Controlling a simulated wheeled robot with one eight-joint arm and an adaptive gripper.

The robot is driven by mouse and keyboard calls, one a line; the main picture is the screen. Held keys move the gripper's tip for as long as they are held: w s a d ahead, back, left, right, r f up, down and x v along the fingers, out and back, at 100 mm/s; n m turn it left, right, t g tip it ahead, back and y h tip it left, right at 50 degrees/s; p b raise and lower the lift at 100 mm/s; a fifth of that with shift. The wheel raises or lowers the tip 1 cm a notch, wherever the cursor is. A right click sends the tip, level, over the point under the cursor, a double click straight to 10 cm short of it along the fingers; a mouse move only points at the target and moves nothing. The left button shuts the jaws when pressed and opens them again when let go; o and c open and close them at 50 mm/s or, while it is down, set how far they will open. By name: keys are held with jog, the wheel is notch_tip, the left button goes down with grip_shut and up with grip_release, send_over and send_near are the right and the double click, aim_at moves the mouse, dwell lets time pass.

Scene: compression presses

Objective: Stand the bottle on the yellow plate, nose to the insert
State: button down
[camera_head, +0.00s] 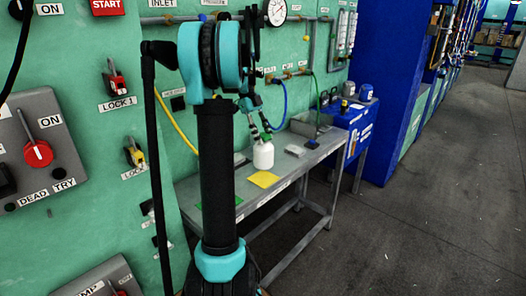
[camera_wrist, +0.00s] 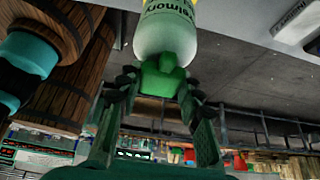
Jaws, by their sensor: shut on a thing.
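The bottle (camera_head: 263,155) is white with a green top. In the head view it is upright at the back edge of the yellow plate (camera_head: 263,180); I cannot tell whether its base touches the plate or hangs just above it. My gripper (camera_head: 264,137) comes down from above and is shut on the bottle's green top. In the wrist view the fingers (camera_wrist: 160,82) close on both sides of the green top, with the bottle's white body (camera_wrist: 166,35) and printed label beyond. The nose's direction is unclear, and I cannot pick out the insert.
The grey bench (camera_head: 322,152) runs along the green wall panel. A green plate (camera_head: 232,201) lies at its near left, partly hidden by my arm. A small pale block (camera_head: 295,150) lies right of the bottle. Blue and yellow hoses hang behind. Open floor lies right.

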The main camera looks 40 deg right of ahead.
aim_at(263, 150)
jog(key=shift+f, duration=3.15)
jog(key=c, duration=1)
grip_release()
jog(key=shift+f, duration=0.1)
jog(key=v, duration=1.2)
